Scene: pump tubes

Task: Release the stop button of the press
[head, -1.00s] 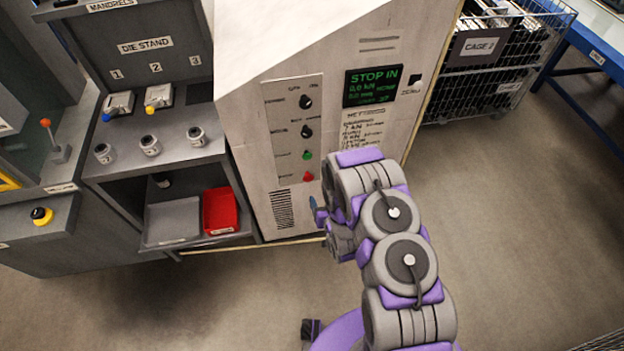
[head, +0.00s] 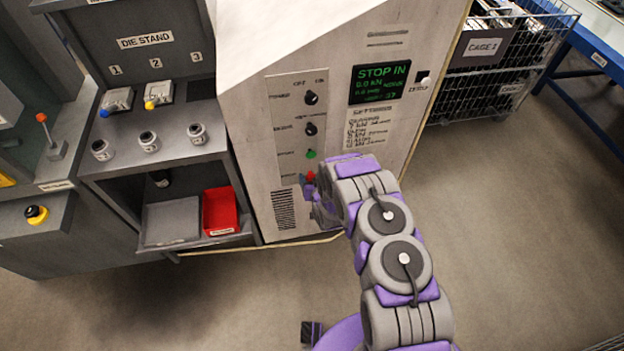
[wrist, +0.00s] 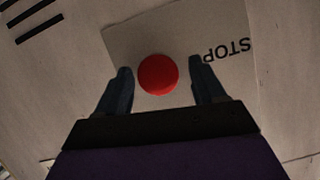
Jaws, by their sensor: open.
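The red stop button (head: 310,176) is the lowest control on the press's light front panel (head: 297,135). In the wrist view the round red button (wrist: 158,74) sits beside a "STOP" label that appears upside down. My gripper (wrist: 163,80) is open, with one finger on each side of the button. The button shows just ahead of the fingertips, and I cannot tell whether they touch it. In the head view my gripper (head: 308,188) is at the button, partly hidden by my arm. The press screen (head: 379,82) reads "STOP IN" in green.
A green button (head: 310,154) and two black knobs (head: 311,98) are above the stop button. The vent slots (head: 284,209) are below left. The die stand (head: 147,85) with a red bin (head: 221,211) is to the left. A wire cage (head: 484,85) stands at the right.

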